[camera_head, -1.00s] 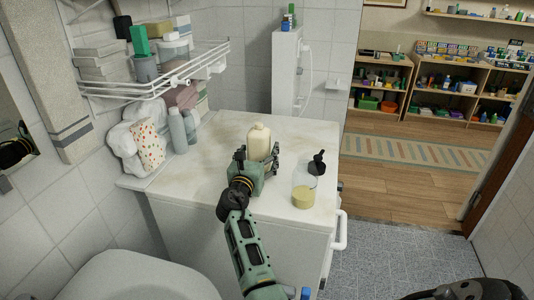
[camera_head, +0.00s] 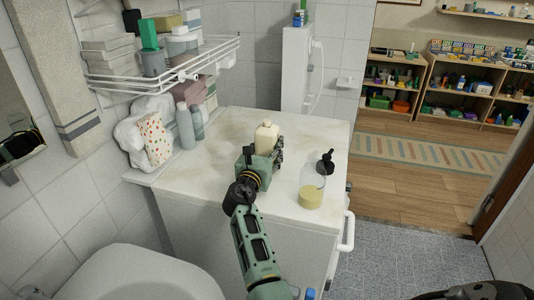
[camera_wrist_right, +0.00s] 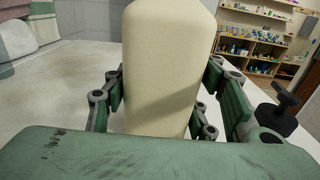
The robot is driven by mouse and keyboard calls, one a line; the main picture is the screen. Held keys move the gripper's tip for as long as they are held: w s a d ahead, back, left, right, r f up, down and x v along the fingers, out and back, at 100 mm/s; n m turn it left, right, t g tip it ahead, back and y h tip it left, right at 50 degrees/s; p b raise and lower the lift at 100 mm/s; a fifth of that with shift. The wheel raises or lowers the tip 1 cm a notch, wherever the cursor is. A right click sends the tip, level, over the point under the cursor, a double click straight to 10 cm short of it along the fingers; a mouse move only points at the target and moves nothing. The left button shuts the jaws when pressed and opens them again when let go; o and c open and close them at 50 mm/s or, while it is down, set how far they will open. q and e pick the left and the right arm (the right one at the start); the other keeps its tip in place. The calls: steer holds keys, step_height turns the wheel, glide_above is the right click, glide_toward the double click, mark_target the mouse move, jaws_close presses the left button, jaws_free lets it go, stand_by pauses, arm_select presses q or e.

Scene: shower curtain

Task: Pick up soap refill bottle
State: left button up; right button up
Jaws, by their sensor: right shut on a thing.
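The soap refill bottle (camera_head: 266,138) is cream-coloured and stands upright on the white counter top. My right gripper (camera_head: 264,155) is around its body and shut on it. In the right wrist view the bottle (camera_wrist_right: 165,65) fills the middle, with green and grey finger links (camera_wrist_right: 158,105) on both sides of it. Its lower end is hidden behind the gripper, so I cannot tell whether it still touches the counter. My left gripper does not show.
A clear dispenser (camera_head: 311,198) with yellow soap and a black pump stands right of the gripper. Grey bottles (camera_head: 186,128) and a dotted bag (camera_head: 154,138) stand at the counter's back left, under a wire shelf (camera_head: 170,75). The counter between is clear.

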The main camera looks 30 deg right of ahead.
jaws_close()
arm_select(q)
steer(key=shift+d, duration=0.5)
arm_select(e)
steer(key=shift+r, duration=0.1)
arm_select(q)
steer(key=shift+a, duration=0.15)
arm_select(e)
steer(key=shift+r, duration=0.1)
